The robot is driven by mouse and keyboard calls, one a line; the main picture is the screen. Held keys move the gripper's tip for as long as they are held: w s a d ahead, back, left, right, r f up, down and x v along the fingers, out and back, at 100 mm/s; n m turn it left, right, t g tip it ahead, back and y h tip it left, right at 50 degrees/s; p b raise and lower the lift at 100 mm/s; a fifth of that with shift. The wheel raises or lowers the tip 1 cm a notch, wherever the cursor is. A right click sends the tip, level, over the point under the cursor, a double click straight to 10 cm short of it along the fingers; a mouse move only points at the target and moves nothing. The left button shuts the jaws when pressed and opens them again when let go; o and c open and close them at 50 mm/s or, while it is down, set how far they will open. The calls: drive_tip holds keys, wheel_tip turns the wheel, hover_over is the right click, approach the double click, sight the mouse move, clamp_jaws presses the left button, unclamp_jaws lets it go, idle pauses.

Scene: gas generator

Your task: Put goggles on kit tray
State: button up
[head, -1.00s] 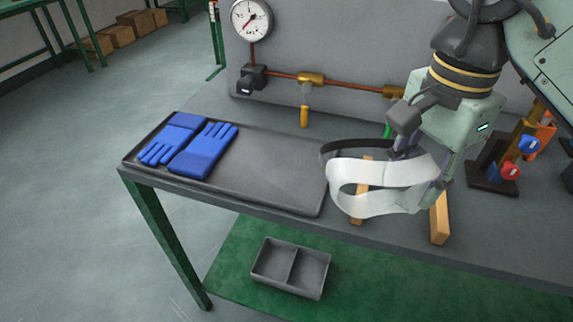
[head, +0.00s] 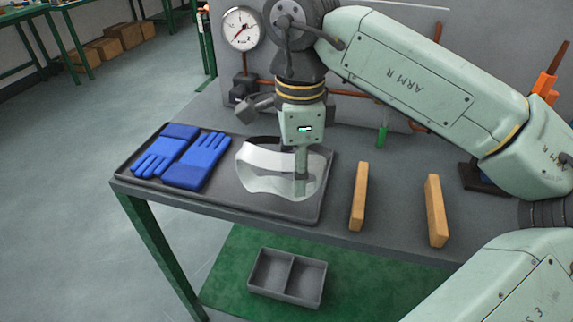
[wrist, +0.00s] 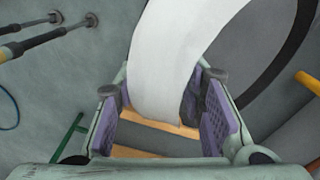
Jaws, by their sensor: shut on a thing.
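The goggles (head: 262,160), a white and clear band with a dark strap, are over the right part of the kit tray (head: 225,201) in the head view. My gripper (head: 301,188) is shut on the goggles at their right side. In the wrist view the white band of the goggles (wrist: 165,65) runs up between the two purple-padded fingers of my gripper (wrist: 172,120). I cannot tell whether the goggles touch the tray floor. A pair of blue gloves (head: 195,160) lies on the left half of the tray.
Two wooden blocks (head: 359,195) (head: 434,210) stand on the bench right of the tray. A pressure gauge (head: 242,28) and copper pipe are behind. A grey divided bin (head: 287,278) sits on the green lower shelf.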

drive_tip(key=w, duration=0.1)
drive_tip(key=w+a, duration=0.1)
drive_tip(key=w, duration=0.1)
drive_tip(key=shift+w+a+f+p, duration=0.15)
drive_tip(key=shift+w+a+p, duration=0.05)
drive_tip(key=shift+a+p, duration=0.1)
drive_tip(key=shift+f+p, duration=0.35)
drive_tip(key=shift+f, duration=1.65)
drive_tip(key=o, duration=1.2)
drive_tip(key=shift+r, duration=0.1)
drive_tip(key=shift+r+p, duration=0.25)
drive_tip(key=shift+p, duration=0.1)
wheel_tip(320, 180, up, 12)
drive_tip(key=shift+f+b, duration=0.15)
drive_tip(key=shift+b, duration=0.65)
